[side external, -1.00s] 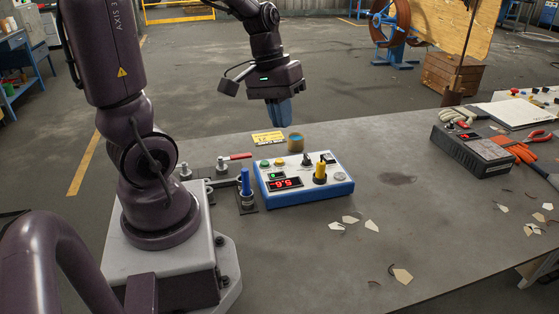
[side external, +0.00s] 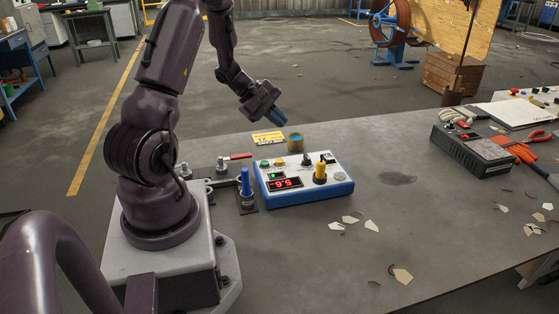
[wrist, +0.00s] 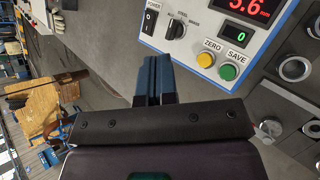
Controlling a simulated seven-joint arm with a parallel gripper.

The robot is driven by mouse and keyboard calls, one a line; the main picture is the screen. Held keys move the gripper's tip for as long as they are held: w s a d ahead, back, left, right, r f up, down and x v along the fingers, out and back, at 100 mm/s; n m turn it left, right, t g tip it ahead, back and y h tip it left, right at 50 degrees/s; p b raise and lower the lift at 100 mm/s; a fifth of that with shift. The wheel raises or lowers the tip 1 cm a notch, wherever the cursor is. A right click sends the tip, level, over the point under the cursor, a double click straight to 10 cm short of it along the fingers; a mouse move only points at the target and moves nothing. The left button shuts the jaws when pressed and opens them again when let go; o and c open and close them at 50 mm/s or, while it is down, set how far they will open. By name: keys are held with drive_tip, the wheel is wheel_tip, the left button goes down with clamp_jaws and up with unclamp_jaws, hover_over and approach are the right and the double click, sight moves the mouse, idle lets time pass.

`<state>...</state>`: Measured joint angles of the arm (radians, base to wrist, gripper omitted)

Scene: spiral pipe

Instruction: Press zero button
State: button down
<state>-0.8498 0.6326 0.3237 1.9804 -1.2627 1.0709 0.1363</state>
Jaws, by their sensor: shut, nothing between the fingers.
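The zero button is a round yellow button (wrist: 205,60) labelled ZERO, beside a green button (wrist: 229,72) labelled SAVE. Both sit on a white and blue control box (side external: 305,190) on the table. In the side view the yellow button (side external: 279,162) is near the box's back left edge. My gripper (side external: 283,119) is shut and empty, tilted down to the right, above and behind the box. In the wrist view its blue fingers (wrist: 152,60) are left of the yellow button and apart from it in the picture.
A small cup (side external: 295,143) and a yellow label (side external: 268,138) are behind the box. A blue-handled post (side external: 246,183) and a red lever (side external: 238,156) are to its left.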

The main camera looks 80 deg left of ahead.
sight(278, 161)
drive_tip(key=shift+f, duration=4.4)
drive_tip(key=shift+f, duration=0.15)
drive_tip(key=shift+f, duration=0.3)
drive_tip(key=shift+f, duration=0.35)
drive_tip(key=shift+r, duration=0.8)
